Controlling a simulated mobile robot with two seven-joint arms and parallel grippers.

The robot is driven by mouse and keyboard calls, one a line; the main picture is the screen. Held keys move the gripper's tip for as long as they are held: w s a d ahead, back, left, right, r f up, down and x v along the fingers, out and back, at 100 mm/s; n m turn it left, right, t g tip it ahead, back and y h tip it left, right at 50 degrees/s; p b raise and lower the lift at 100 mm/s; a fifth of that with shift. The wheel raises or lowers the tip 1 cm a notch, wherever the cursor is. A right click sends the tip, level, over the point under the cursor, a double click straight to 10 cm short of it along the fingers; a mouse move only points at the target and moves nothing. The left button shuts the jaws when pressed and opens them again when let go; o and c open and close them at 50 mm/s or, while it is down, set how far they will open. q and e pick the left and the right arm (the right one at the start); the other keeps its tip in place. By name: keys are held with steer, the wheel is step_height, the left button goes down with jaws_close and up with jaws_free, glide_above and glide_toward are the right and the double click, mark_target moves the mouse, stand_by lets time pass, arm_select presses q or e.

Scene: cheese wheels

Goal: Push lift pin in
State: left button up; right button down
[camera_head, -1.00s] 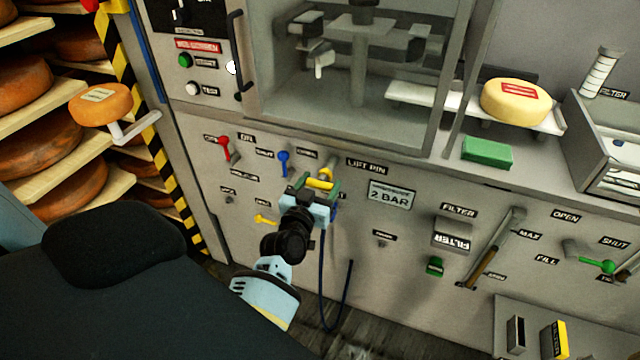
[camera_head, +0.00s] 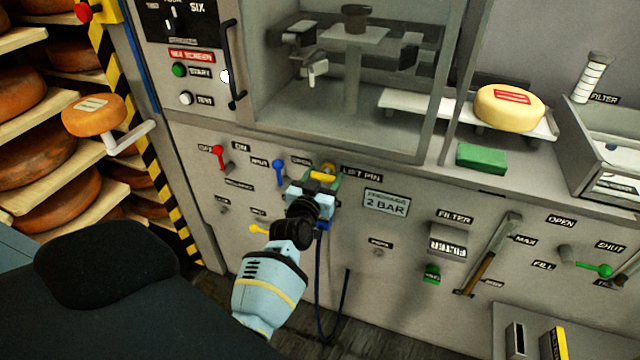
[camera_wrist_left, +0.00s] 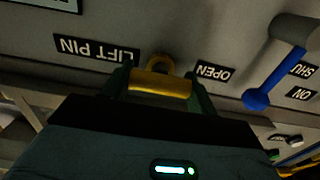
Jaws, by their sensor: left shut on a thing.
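The lift pin has a yellow handle (camera_head: 324,177) on the grey machine front, left of its LIFT PIN label (camera_head: 361,174). In the left wrist view the yellow handle (camera_wrist_left: 160,84) lies crosswise between the green fingertips, with a yellow ring behind it at the panel. My left gripper (camera_head: 318,182) is shut on this handle, close against the panel. The pin's shaft is hidden, so I cannot tell how deep it sits. My right gripper is not in view.
A blue lever (camera_head: 279,172) and a red lever (camera_head: 218,157) are left of the pin. A yellow lever (camera_head: 259,230) is below left. A green block (camera_head: 484,158) and a cheese wheel (camera_head: 509,107) are at right.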

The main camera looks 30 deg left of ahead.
arm_select(q)
steer(key=shift+w+r, duration=0.1)
steer(key=shift+r, duration=0.05)
steer(key=o, duration=1.1)
steer(key=shift+o, duration=1.4)
steer(key=shift+w+a+f, duration=0.1)
steer(key=shift+w+f, duration=0.1)
steer(key=shift+s+r, duration=0.1)
steer(key=shift+s, duration=0.15)
steer(key=v, duration=0.7)
steer(key=shift+s, duration=0.25)
